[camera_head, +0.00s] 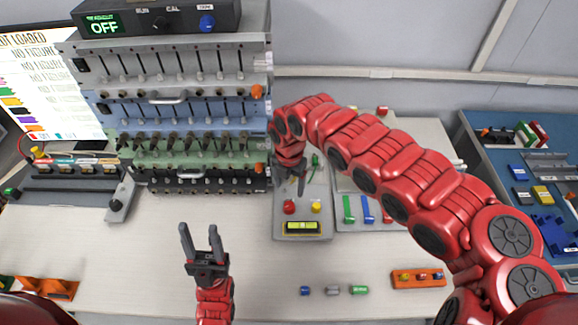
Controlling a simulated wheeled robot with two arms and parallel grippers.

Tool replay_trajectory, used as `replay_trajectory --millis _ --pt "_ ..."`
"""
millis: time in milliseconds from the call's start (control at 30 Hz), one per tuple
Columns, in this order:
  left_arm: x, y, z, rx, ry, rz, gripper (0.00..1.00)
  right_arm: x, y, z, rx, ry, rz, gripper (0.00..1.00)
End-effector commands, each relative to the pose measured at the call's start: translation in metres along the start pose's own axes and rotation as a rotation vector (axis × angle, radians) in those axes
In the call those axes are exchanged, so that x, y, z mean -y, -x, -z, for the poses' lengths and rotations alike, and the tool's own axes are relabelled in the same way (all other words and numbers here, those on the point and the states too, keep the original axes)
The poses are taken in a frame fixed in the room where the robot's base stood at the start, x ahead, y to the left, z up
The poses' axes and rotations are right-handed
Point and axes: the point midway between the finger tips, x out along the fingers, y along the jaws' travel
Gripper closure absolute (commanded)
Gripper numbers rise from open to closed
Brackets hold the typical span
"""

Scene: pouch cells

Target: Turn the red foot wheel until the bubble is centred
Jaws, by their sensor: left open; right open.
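The red foot wheel (289,207) sits on a grey plate (282,233), beside a yellow wheel (316,207). The bubble level (301,226) lies in front of them on the same plate; its vial is yellow-green, and the bubble is too small to place exactly. My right gripper (301,185) is over the plate, just behind the red wheel, pointing down, partly hidden by its own arm. I cannot tell whether it touches the wheel. My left gripper (187,232) is open and empty above the bare table, left of the plate.
A tall rack of pouch cell channels (180,110) stands at the back left. Green, blue and red pieces (367,208) stand right of the plate. Small cylinders (333,290) and an orange block (418,278) lie in front. A blue table (480,130) is at the right.

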Motion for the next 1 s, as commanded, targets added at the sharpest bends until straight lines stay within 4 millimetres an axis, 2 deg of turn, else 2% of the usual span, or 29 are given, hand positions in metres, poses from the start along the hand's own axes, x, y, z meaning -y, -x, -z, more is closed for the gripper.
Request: replay_trajectory --millis 33,100,400,1000 --pt "0.001 -0.018 0.003 0.0 0.0 0.0 0.5 0.001 0.021 0.0 0.004 0.003 0.006 0.26" --pt "0.001 -0.027 0.005 0.0 0.0 0.0 0.5 0.001 0.035 -0.001 0.005 0.0 0.006 0.26" --pt "0.003 -0.056 0.009 0.0 0.0 0.0 0.5 -0.001 0.076 0.0 0.001 0.0 0.0 0.26" --pt "0.003 -0.058 0.01 0.0 0.0 0.0 0.5 -0.001 0.08 0.001 -0.001 0.0 0.001 0.26"
